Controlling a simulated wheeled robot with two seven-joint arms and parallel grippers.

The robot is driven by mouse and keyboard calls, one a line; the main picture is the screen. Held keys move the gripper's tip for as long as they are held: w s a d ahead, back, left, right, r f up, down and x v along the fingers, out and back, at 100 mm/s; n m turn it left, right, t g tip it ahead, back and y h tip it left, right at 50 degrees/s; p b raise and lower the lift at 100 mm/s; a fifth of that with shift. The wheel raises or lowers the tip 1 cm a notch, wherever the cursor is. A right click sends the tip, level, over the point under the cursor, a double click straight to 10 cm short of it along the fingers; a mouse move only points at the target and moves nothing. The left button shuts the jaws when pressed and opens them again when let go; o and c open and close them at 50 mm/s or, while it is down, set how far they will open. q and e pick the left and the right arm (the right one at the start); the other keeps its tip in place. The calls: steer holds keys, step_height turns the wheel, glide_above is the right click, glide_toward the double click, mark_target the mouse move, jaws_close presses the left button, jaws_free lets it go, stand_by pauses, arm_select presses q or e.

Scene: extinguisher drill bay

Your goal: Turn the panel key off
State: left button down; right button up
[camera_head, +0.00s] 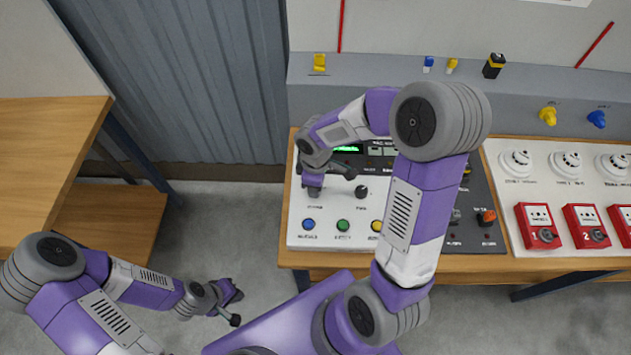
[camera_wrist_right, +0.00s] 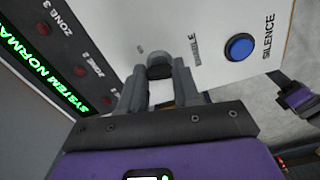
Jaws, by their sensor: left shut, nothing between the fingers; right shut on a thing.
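The control panel (camera_head: 299,235) has a white lower face and a dark upper part with a green lit display (camera_head: 347,148). My right gripper (camera_head: 314,192) is over its left part, above the blue button (camera_head: 308,224). In the right wrist view, my right gripper (camera_wrist_right: 160,82) is shut on a dark grey round key (camera_wrist_right: 160,66) on the white face. Lettering beside the key is partly hidden by a finger. The blue button also shows there (camera_wrist_right: 239,47), marked SILENCE. My left gripper (camera_head: 232,305) is shut and empty over the floor, away from the panel.
A black knob (camera_head: 361,191), a green button (camera_head: 343,226) and a yellow button (camera_head: 377,225) are near my right gripper. Red call-point boxes (camera_head: 538,226) and round white detectors (camera_head: 566,165) stand at right. A wooden table (camera_head: 45,140) is at left.

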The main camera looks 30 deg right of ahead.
steer(key=shift+n+p, duration=0.35)
steer(key=shift+n, duration=0.75)
steer(key=o, duration=1.1)
steer(key=shift+c, duration=0.2)
steer(key=shift+r, duration=0.1)
step_height(320, 180, up, 8)
steer(key=shift+f+p, duration=0.25)
steer(key=shift+p, duration=0.55)
